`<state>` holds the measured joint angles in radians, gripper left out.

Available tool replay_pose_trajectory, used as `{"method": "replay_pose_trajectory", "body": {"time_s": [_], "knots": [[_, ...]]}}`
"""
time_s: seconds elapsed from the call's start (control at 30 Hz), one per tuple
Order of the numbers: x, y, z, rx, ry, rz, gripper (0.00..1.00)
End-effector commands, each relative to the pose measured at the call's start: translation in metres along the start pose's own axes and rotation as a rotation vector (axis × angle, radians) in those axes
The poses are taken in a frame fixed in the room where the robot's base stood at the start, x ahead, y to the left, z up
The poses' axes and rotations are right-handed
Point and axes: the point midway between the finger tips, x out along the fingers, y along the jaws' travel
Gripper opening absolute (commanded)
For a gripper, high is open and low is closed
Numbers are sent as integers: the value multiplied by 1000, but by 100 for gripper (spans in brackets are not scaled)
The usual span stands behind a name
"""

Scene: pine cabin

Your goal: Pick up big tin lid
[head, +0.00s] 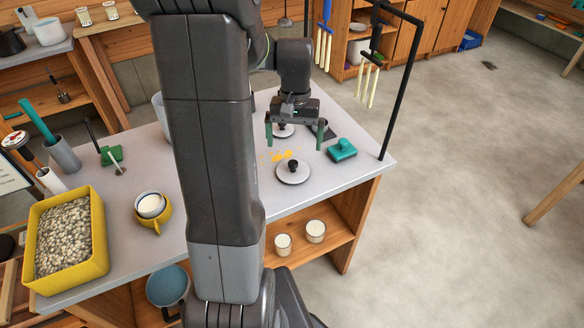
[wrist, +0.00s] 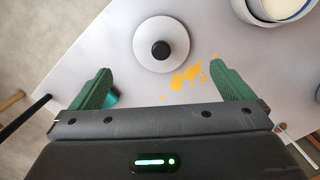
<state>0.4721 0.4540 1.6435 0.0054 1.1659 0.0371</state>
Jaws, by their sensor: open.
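A pale grey round lid (head: 294,173) with a black knob lies flat on the grey worktop, near its front edge. It also shows whole in the wrist view as a pale disc (wrist: 142,53), just beyond the fingertips. A second lid (head: 281,132) lies farther back and looks smaller; my gripper partly covers it in the head view. My gripper (head: 294,147) has its two green fingers wide apart and nothing between them. It hangs above the worktop, behind the near lid. In the wrist view my gripper (wrist: 160,68) has the near lid roughly centred ahead of its fingers.
A teal block with a knob (head: 342,151) sits right of the near lid. Yellow flecks (head: 279,156) lie beside it. A black rack post (head: 395,90) rises at the worktop's right end. A pale round vessel (wrist: 243,9) is at the wrist view's top right. My arm hides the middle worktop.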

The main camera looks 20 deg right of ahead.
Motion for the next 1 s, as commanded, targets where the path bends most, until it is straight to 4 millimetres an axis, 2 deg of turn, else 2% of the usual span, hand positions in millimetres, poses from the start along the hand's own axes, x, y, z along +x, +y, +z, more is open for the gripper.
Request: {"method": "replay_pose_trajectory", "body": {"time_s": [0.1,0.37,0.6,0.73,0.93,1.0], "knots": [[20,0,0,-1,-2,0,100],[39,-1,1,-1,-2,0,100],[75,-2,2,-1,-4,0,100],[82,-2,2,-1,0,0,100],[82,-2,1,-1,1,0,100],[82,-2,2,-1,1,0,86]]}}
